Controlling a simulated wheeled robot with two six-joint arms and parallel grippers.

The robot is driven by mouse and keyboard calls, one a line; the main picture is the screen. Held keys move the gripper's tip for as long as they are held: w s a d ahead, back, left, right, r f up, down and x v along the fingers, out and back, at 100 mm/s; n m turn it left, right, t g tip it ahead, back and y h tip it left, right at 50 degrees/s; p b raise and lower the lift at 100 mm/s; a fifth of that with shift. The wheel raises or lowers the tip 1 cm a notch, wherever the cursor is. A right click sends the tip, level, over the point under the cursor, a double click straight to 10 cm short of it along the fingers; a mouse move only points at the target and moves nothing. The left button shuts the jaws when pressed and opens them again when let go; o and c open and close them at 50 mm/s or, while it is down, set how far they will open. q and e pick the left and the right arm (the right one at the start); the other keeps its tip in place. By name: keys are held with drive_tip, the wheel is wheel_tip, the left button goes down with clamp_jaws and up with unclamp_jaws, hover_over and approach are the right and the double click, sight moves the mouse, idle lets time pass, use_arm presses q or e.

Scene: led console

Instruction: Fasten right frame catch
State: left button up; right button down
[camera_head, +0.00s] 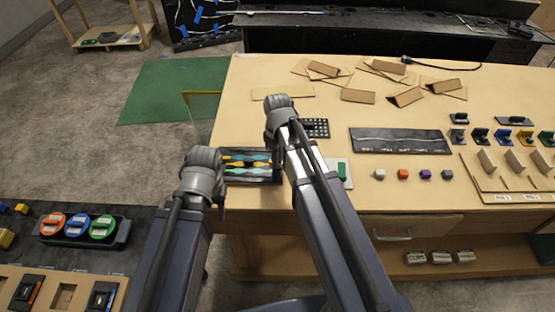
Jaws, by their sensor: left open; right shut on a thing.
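I cannot clearly make out the right frame catch. A dark tray (235,179) with yellow and teal pieces lies at the table's left front, between my two arms. My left gripper (203,160) is at the tray's left side; it is open, though its fingertips are hard to see. My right gripper (279,108) is over the table beyond the tray, beside a black dotted plate (318,127). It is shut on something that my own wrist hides. A white plate with a green block (342,171) lies right of my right arm.
A yellow-edged clear panel (203,105) stands at the table's left edge. A dark strip panel (400,140), small coloured cubes (403,174) and brown folded pieces (406,96) occupy the table. A lower-left bench holds a tray of coloured discs (77,226). Bare tabletop shows at centre.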

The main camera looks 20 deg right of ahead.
drive_tip(key=n, duration=0.5)
drive_tip(key=shift+n, duration=0.3)
idle(0.4)
drive_tip(key=c, duration=0.9)
unclamp_jaws()
drive_tip(key=shift+o, duration=0.2)
wheel_tip(320, 180, up, 8)
drive_tip(key=p, duration=0.8)
drive_tip(key=shift+f, duration=0.1)
